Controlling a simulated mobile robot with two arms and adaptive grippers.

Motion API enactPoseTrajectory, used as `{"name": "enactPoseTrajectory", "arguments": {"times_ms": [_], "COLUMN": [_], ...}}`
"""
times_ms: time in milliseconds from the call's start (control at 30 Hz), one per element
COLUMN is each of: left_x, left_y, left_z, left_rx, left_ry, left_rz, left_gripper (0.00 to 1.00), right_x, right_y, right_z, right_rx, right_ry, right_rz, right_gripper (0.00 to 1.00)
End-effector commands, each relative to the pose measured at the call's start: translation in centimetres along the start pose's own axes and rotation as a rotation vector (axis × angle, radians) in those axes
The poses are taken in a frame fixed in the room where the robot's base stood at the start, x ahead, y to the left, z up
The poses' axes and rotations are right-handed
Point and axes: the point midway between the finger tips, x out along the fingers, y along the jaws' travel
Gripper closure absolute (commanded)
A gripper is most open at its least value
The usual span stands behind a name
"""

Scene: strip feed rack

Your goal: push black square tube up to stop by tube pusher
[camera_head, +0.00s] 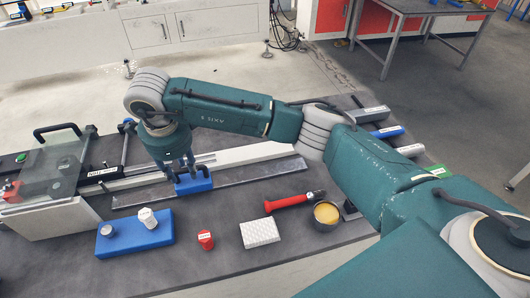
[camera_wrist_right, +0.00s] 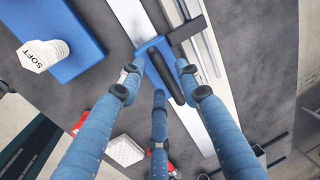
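The tube pusher, a blue block (camera_head: 195,183) with a black handle, sits on the metal rail (camera_head: 240,179) in mid-bench. In the wrist view the blue block (camera_wrist_right: 152,48) and its black handle (camera_wrist_right: 168,78) lie between my right gripper's spread fingers. My right gripper (camera_head: 182,165) is open and pointing down over the pusher; I cannot tell whether a finger touches it. A dark bar (camera_wrist_right: 187,29) beside the block may be the black square tube or part of the pusher. The stop is not clearly made out. My left gripper is not in view.
A machine with a clear guard (camera_head: 45,165) stands at the left end. Labelled bar ends (camera_head: 387,131) stick out at the right.

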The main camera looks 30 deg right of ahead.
Motion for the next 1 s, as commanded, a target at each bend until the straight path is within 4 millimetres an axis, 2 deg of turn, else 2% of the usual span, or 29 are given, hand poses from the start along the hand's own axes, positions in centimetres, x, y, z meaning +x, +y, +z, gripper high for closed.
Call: {"name": "enactPoseTrajectory", "arguments": {"times_ms": [367, 900, 1000], "left_x": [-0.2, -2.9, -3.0], "left_y": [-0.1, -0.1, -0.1], "left_z": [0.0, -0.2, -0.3], "left_rx": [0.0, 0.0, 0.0], "left_ry": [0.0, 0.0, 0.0], "left_rz": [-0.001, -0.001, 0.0], "left_gripper": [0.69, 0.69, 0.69], "right_x": [-0.4, -5.5, -6.0], "right_y": [-0.2, -0.2, -0.2], "right_z": [-0.3, -0.3, -0.3], "right_rx": [0.004, 0.003, 0.003], "right_ry": [0.006, 0.007, 0.008], "right_rz": [-0.002, -0.002, -0.002], "right_gripper": [0.61, 0.61, 0.61]}}
